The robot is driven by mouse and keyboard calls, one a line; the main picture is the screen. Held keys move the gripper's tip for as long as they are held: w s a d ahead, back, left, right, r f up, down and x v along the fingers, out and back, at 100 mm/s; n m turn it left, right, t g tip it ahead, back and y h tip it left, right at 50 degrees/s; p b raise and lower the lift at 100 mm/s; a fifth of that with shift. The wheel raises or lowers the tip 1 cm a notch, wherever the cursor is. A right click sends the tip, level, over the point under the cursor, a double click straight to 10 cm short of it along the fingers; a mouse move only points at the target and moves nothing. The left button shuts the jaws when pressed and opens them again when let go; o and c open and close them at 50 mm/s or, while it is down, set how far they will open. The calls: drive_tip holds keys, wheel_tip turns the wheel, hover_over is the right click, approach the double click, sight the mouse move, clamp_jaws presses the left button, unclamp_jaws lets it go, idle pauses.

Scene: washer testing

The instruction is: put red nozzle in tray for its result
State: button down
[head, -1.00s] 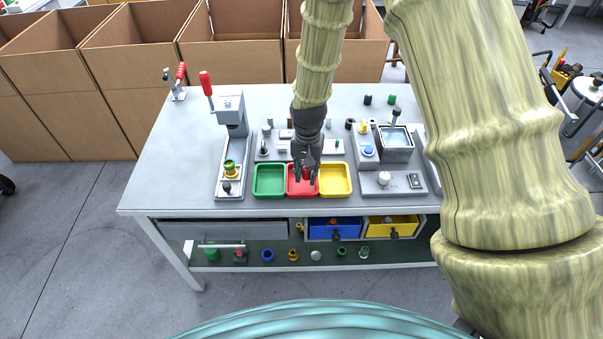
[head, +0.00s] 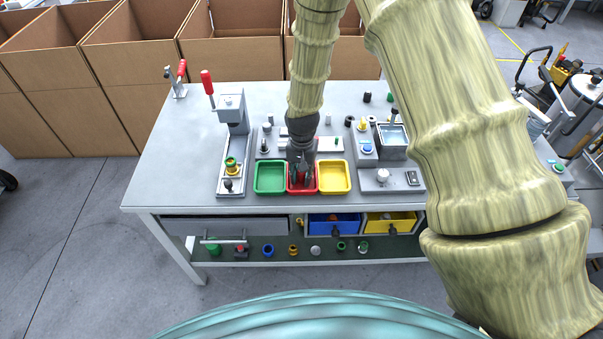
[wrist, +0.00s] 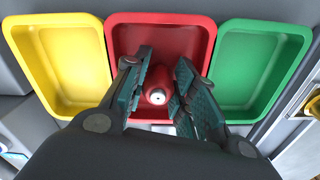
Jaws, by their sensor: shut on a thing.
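The red nozzle (wrist: 157,85) shows between the two fingers of my gripper (wrist: 158,92) in the wrist view. My gripper is shut on it, and it stands over or within the red tray (wrist: 160,32). I cannot tell whether the nozzle touches the tray floor. In the head view my gripper (head: 302,183) points down into the red tray (head: 303,192), and its fingers hide the nozzle. The green tray (head: 269,178) is left of the red one and the yellow tray (head: 334,177) is right of it. Both are empty.
A press with a red handle (head: 207,82) stands left of the trays. A water basin (head: 392,138) and a small grey device (head: 382,180) stand to the right.

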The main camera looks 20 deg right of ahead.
drive_tip(key=shift+f, duration=0.1)
drive_tip(key=c, duration=1.4)
unclamp_jaws()
drive_tip(key=shift+c, duration=0.2)
wheel_tip(320, 180, up, 12)
drive_tip(key=b, duration=0.3)
